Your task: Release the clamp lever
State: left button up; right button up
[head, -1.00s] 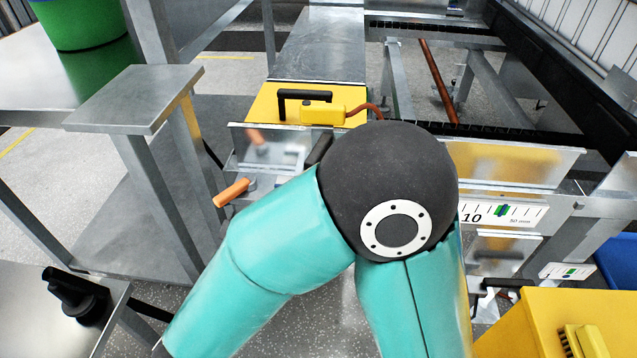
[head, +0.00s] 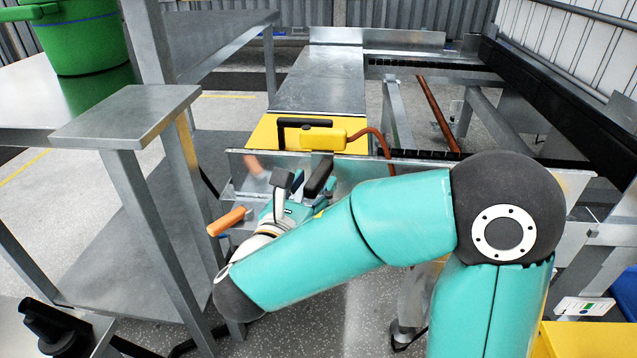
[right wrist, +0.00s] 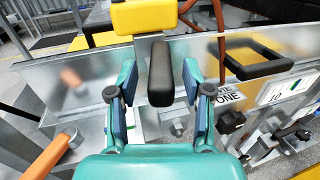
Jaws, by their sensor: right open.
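A black-gripped lever, apparently the clamp lever (head: 320,177), stands up in front of a metal guide plate (head: 440,172) in the head view. In the wrist view the gripper (right wrist: 160,90) shows visible gaps to the lever on both sides. An orange handle (head: 227,221) sticks out to the left. My left gripper is out of view.
A yellow block (head: 323,138) with a red cable lies just behind the plate. A grey stand (head: 125,117) is at left, with a green bucket (head: 82,40) beyond. A black loop handle (right wrist: 255,60) is right of my gripper in the wrist view.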

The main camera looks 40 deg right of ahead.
jog(key=shift+x, duration=1.25)
grip_shut()
